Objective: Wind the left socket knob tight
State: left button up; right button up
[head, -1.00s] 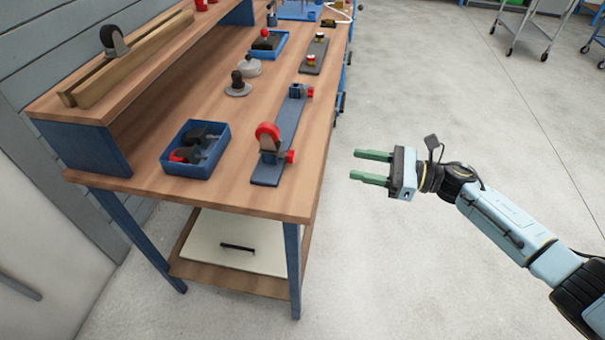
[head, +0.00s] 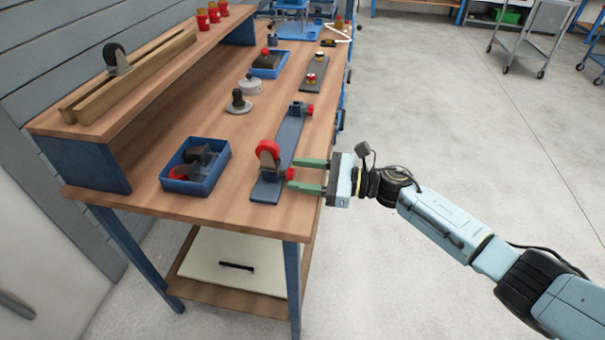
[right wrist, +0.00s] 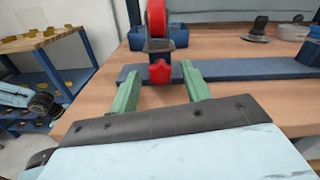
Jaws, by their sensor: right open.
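A grey-blue rail (head: 288,140) lies on the wooden bench with a socket at each end. The near socket, at the left in the right wrist view, holds an upright caster with a red wheel (head: 268,151). Its red knob (head: 290,173) faces the bench's front edge and also shows in the right wrist view (right wrist: 160,72). My right gripper (head: 296,175) is open, its green fingers at either side of this knob, with gaps visible in the right wrist view. The far socket (head: 298,108) is empty and has its own red knob (head: 310,111). My left gripper is out of view.
A blue bin (head: 168,185) with dark and red parts stands left of the rail. A dark round-based part (head: 239,104) and a grey one (head: 251,86) stand behind. A raised wooden shelf (head: 150,90) runs along the wall. Open floor lies to the right.

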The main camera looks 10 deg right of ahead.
jog(key=shift+a, duration=0.1)
jog(key=c, duration=1)
jog(key=shift+m, duration=0.3)
